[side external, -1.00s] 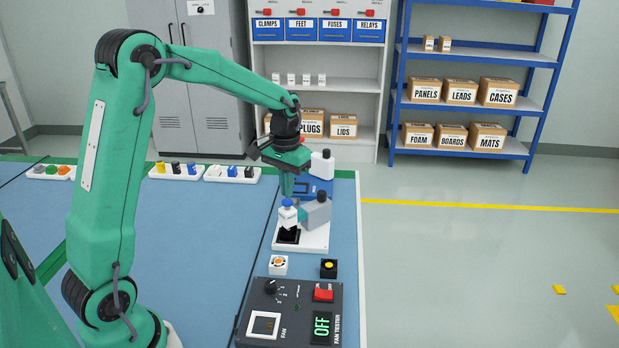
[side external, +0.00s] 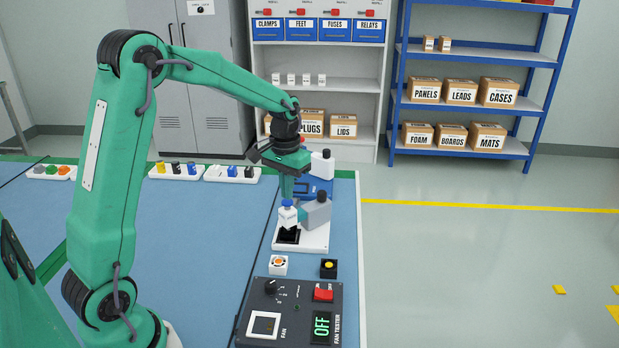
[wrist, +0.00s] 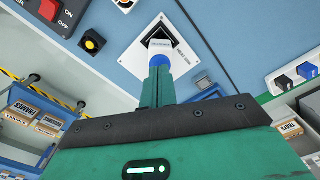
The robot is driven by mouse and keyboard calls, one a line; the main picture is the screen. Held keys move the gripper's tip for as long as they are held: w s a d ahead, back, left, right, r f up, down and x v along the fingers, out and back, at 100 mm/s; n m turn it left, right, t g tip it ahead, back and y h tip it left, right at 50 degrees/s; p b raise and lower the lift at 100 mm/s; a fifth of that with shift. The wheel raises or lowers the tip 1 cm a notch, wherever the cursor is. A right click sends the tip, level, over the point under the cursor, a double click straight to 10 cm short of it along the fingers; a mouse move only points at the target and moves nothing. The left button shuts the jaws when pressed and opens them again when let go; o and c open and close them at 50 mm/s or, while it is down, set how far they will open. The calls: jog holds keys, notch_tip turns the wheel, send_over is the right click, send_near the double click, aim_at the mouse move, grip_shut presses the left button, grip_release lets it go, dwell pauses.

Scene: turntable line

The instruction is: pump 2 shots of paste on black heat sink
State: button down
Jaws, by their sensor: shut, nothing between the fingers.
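The black heat sink (side external: 289,236) lies on a white plate (side external: 316,246) near the right edge of the blue bench. A white dispenser head with a blue cap (side external: 287,204) stands over the heat sink, beside a grey block (side external: 316,212). My gripper (side external: 287,194) is shut and empty, pointing down with its tip at the blue cap. In the wrist view, my closed fingers (wrist: 158,84) meet the blue cap (wrist: 161,60), and the heat sink shows partly behind the white head (wrist: 160,45). I cannot see any paste.
A fan tester (side external: 290,312) with a red switch stands in front, its display reading OFF. Blue and white bottles (side external: 322,168) stand behind. The bench's left middle is clear.

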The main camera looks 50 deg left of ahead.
aim_at(287, 202)
jog(key=shift+f, duration=1.05)
dwell(0.8)
jog(key=shift+r, duration=2.35)
jog(key=shift+s+d+r, duration=0.15)
jog(key=shift+d+r, duration=0.05)
jog(key=shift+r, duration=0.05)
jog(key=s+d+r+m+t, duration=0.1)
jog(key=s+d+r+t, duration=0.2)
jog(key=s+d+r, duration=0.5)
jog(key=s+d+m+t, duration=0.2)
jog(key=s+d, duration=0.1)
jog(key=s, duration=0.9)
jog(key=shift+s+d+f+t, duration=0.15)
jog(key=shift+s+f+t, duration=0.15)
jog(key=shift+s, duration=0.1)
